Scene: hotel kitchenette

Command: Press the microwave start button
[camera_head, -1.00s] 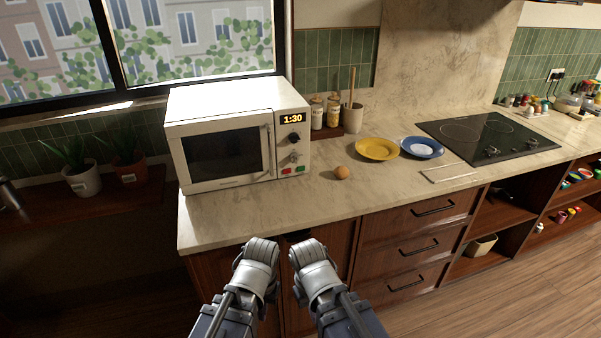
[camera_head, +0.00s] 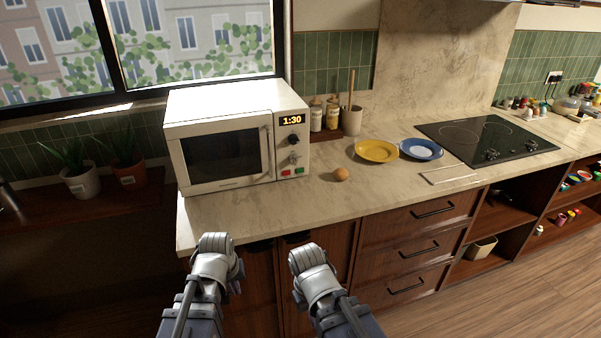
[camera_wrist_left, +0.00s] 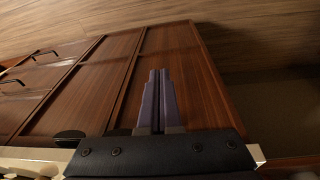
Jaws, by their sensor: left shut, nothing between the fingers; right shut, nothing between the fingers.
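The white microwave (camera_head: 228,103) stands on the counter at the left, door shut, its display (camera_head: 292,121) reading 1:30. Its control panel has two dark knobs and, at the bottom, a red button (camera_head: 285,172) and a green button (camera_head: 299,171); labels are too small to read. My left gripper (camera_head: 215,247) is below the counter's front edge, apart from the microwave; its fingers are hidden in the head view. In the left wrist view its fingers (camera_wrist_left: 158,75) are together and empty, before brown cabinet doors. My right gripper (camera_head: 308,262) is low in front of the cabinets, fingers hidden.
A brown egg-like ball (camera_head: 341,174) lies on the counter right of the microwave. A yellow plate (camera_head: 376,151), a blue plate (camera_head: 421,148) and a dark cooktop (camera_head: 487,139) are further right. Counter (camera_head: 240,205) in front of the microwave is clear.

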